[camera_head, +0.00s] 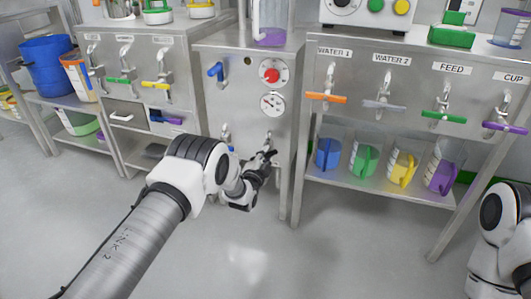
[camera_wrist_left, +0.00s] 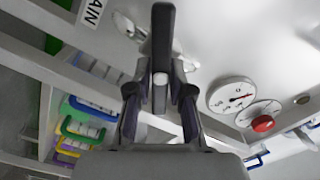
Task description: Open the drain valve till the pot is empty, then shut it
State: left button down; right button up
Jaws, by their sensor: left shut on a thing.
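The drain valve (camera_head: 268,138) is a small metal tap low on the front of the middle steel cabinet. My left gripper (camera_head: 266,158) is at this tap, shut on its handle, and hides most of the handle. In the left wrist view the dark fingers (camera_wrist_left: 161,62) are close together around a small pale piece, beside a label ending in "AIN" (camera_wrist_left: 92,12). A clear pot (camera_head: 271,20) with purple at its bottom stands on the cabinet; its top is cut off. I cannot tell whether liquid is running out. My right gripper is out of view.
A second tap (camera_head: 226,132) is just left of the drain. A red knob (camera_head: 271,75), a gauge (camera_head: 272,104) and a blue handle (camera_head: 215,70) are above. Several coloured jugs stand on the right bench's lower shelf (camera_head: 380,191). The floor (camera_head: 250,255) in front is clear.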

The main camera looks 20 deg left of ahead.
pick_arm(q)
jog(key=m, duration=0.3)
jog(key=shift+f+m, duration=0.15)
jog(key=shift+m, duration=0.15)
jog(key=shift+d+f+m+p, duration=0.15)
jog(key=shift+m+p, duration=0.25)
jog(key=shift+m, duration=1.1)
jog(key=c, duration=1)
grip_release()
jog(key=shift+c, duration=0.2)
jog(key=shift+s, duration=0.1)
jog(key=s, duration=1.2)
jog(key=shift+a, duration=0.25)
